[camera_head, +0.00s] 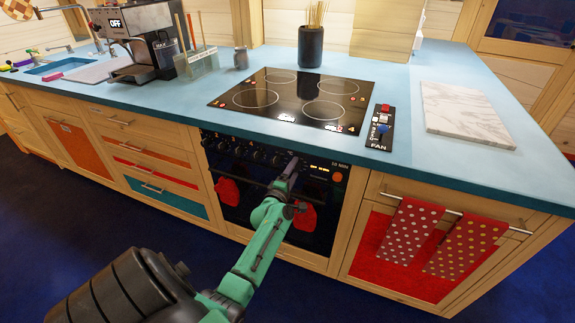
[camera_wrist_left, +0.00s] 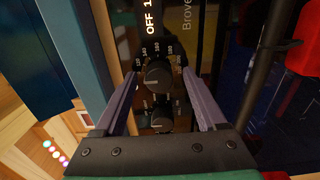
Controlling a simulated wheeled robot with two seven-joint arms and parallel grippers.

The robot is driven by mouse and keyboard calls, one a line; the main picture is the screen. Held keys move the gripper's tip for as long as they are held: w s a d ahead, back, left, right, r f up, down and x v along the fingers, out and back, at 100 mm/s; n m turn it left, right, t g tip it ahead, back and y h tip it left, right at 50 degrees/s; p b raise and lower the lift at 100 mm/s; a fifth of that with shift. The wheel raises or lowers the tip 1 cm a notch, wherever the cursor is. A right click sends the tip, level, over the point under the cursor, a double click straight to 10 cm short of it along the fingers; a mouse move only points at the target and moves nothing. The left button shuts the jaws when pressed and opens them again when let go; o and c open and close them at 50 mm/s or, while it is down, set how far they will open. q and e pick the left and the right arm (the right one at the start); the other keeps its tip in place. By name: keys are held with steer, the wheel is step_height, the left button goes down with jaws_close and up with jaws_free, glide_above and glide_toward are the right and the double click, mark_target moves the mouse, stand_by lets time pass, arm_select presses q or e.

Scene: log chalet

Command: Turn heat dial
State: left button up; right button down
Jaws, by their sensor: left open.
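The black oven (camera_head: 330,205) is set in the counter front, with a row of round dials (camera_head: 247,152) along its top panel. My left gripper (camera_head: 294,163) is at the right part of this panel, and its arm hides some of the oven. In the left wrist view, my open gripper (camera_wrist_left: 158,78) has one finger on each side of a dark round heat dial (camera_wrist_left: 158,75) with numbers around it. I cannot tell whether the fingers touch it. A second dial (camera_wrist_left: 162,119) sits below it in that view. A display (camera_wrist_left: 150,16) reads "OFF". My right gripper is not in view.
Red mitts (camera_head: 229,191) hang on the oven front. Dotted red towels (camera_head: 410,230) hang on a handle to the right. A black cooktop (camera_head: 290,97), fan switch panel (camera_head: 380,128) and marble board (camera_head: 462,112) are on the blue counter. Floor in front is clear.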

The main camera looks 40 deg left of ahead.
arm_select(q)
steer(key=v, duration=1.4)
